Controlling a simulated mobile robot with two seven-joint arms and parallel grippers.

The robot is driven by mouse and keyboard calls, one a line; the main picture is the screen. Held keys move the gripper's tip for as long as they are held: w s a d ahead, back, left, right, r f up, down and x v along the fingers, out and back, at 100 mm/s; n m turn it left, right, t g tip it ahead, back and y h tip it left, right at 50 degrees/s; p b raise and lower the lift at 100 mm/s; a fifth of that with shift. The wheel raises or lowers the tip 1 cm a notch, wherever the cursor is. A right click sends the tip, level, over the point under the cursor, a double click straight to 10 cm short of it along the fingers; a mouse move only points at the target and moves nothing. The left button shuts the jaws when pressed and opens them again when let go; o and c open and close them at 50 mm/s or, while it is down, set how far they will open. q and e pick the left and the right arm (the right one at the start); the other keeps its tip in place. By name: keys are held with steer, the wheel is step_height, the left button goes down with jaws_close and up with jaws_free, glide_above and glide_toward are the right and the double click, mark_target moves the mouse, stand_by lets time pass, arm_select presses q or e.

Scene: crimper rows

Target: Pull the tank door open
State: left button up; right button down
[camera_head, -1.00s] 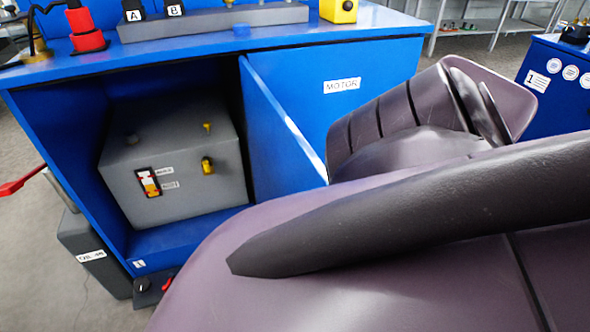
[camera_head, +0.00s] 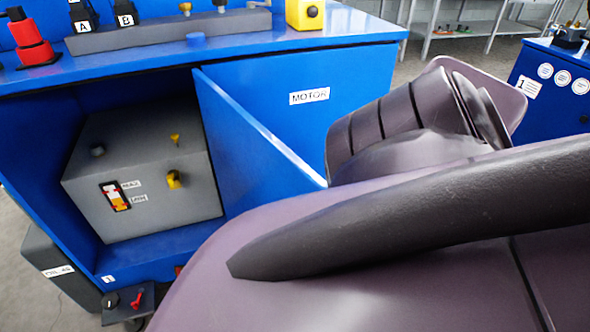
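The tank door (camera_head: 250,148) is a blue panel standing swung out from the blue cabinet, so the compartment on the left is open. Inside it sits a grey tank (camera_head: 145,165) with a yellow fitting and a small level gauge. My large purple-grey arm covers the lower right and hides the far lower end of the door. No gripper fingers show, so I cannot tell whether anything touches the door. My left arm is not in view.
The cabinet top (camera_head: 200,50) carries a red plug (camera_head: 32,45), a grey bar and a yellow box (camera_head: 305,14). A fixed panel reads MOTOR (camera_head: 309,96). A dark box (camera_head: 60,268) stands at lower left. Another blue cabinet (camera_head: 545,95) is at right.

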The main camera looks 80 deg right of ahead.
steer(key=shift+s+d+f, duration=0.1)
steer(key=shift+s+d, duration=0.2)
steer(key=shift+d, duration=0.05)
stand_by(0.3)
steer(key=c, duration=1.5)
jaws_free()
steer(key=shift+o, duration=0.2)
steer(key=shift+d, duration=0.1)
steer(key=v, duration=1)
steer(key=shift+s+d, duration=0.15)
steer(key=shift+d, duration=0.15)
